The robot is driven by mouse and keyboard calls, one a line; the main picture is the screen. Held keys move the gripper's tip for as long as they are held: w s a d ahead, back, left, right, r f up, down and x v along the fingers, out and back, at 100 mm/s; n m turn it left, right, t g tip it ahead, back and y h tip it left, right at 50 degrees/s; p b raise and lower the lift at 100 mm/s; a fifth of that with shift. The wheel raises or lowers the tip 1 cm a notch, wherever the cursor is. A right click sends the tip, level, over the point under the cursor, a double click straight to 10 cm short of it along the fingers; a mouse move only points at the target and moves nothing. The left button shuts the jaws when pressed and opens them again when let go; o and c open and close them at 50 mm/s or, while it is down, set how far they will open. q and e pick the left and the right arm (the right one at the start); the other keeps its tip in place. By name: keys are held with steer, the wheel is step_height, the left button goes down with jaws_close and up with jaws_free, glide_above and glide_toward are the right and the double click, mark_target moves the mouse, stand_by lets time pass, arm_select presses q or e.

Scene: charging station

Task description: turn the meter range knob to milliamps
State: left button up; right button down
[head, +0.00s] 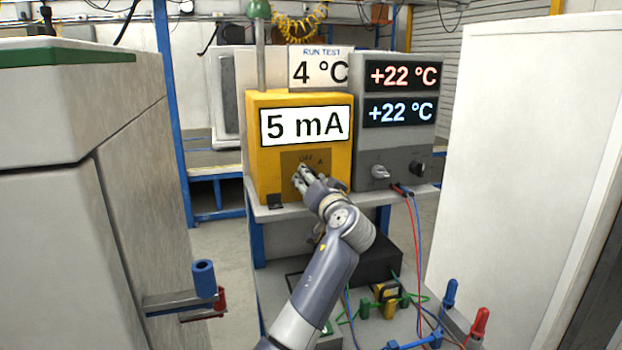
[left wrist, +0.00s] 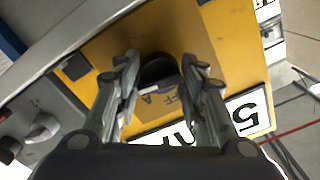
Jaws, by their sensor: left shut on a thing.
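The yellow meter (head: 266,172) stands on a bench, and its white display (head: 305,125) reads 5 mA. Its brown dial plate (head: 320,160) carries the marks OFF and A; the rest of the lettering is hidden. My left gripper (head: 303,177) is at the plate, its fingers covering the knob in the head view. In the left wrist view the dark range knob (left wrist: 158,70) sits between the two fingers of my left gripper (left wrist: 159,76), which is shut on it. My right gripper is not in view.
A grey box (head: 394,150) with two +22 °C displays and two knobs stands close on the right. Red and blue leads hang below it. A RUN TEST 4 °C sign (head: 320,68) is behind the meter. Large pale cabinets flank both sides.

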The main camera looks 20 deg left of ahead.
arm_select(q)
steer(key=shift+m, duration=0.4)
steer(key=o, duration=1)
steer(key=shift+o, duration=0.2)
steer(key=v, duration=1.2)
